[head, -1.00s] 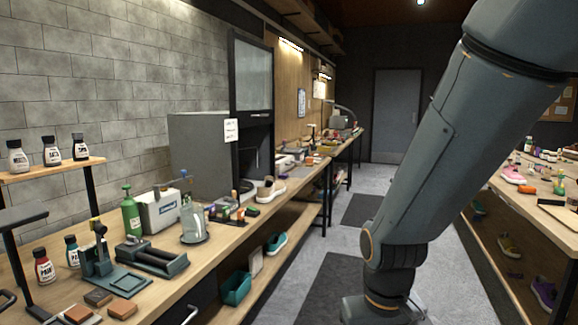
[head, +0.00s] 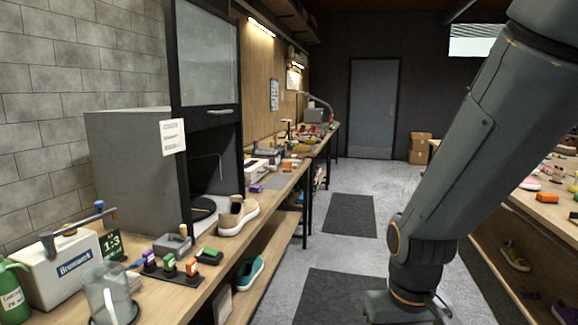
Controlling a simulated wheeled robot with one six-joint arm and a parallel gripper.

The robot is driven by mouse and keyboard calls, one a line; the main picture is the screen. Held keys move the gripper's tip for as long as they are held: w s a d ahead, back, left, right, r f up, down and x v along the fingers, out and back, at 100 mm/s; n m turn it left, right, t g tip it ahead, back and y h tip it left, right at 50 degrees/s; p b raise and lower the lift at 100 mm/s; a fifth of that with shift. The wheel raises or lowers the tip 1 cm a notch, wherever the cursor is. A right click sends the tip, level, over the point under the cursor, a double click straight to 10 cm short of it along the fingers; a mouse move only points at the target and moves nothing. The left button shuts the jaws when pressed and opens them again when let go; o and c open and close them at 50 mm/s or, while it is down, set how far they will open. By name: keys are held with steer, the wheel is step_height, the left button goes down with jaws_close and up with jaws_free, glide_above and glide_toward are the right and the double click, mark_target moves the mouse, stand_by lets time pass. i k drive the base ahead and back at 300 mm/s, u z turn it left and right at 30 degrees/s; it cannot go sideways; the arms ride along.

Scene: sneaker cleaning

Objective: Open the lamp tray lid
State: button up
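I cannot make out a lamp tray or its lid for certain. On the far part of the left bench, a curved lamp-like arm (head: 322,103) rises near a grey box-shaped device (head: 313,116); both are small and their details cannot be told. My gripper is not in view. Only thick grey links of my arm cross the right side of the head view.
The left bench holds a grey cabinet (head: 135,165) with a raised glass door (head: 207,55), a beige sneaker (head: 238,215), a white box (head: 62,268) and a glass jug (head: 107,290). Floor mats (head: 350,214) lie in the open aisle. Another bench stands right; a door (head: 373,108) is at the back.

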mark_target(253, 167)
steer(key=z, duration=0.05)
steer(key=i, duration=1.8)
steer(key=u, duration=0.1)
